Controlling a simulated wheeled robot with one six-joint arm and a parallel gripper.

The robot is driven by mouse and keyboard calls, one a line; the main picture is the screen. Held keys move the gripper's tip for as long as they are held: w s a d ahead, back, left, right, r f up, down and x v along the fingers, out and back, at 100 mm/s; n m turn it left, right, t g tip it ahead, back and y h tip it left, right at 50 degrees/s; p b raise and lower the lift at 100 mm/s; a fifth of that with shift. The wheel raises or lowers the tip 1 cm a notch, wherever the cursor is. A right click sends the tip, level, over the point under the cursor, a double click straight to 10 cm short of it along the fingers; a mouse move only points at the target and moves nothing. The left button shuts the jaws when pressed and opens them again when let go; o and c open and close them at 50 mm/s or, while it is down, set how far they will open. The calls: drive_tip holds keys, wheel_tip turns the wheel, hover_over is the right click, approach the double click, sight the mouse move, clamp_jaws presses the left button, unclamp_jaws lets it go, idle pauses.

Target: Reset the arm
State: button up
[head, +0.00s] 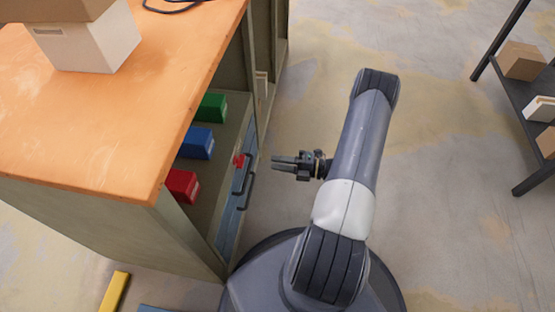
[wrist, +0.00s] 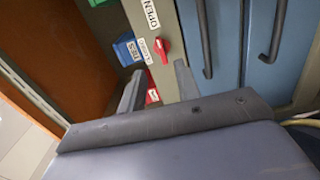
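My gripper (head: 284,164) is in front of the cabinet's open side in the head view, pointing left towards it. In the wrist view my gripper (wrist: 158,88) shows two grey fingers spread apart with nothing between them. A red knob (head: 239,160) is on the cabinet front, left of the fingertips and apart from them. The red knob also shows in the wrist view (wrist: 162,48), beyond the fingers, beside a label reading OPEN (wrist: 150,13). My arm reaches up from my base and bends at the top.
Green (head: 211,107), blue (head: 197,143) and red (head: 181,186) boxes sit inside the cabinet (head: 180,232). Blue doors with dark handles (wrist: 204,38) are close by. White box (head: 88,45) stands on the orange top. A yellow bar (head: 114,291) lies lower left.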

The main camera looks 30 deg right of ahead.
drive_tip(key=shift+a, duration=0.1)
drive_tip(key=b+x, duration=0.2)
drive_tip(key=x, duration=0.8)
drive_tip(key=shift+w+a, duration=0.25)
drive_tip(key=shift+w, duration=0.05)
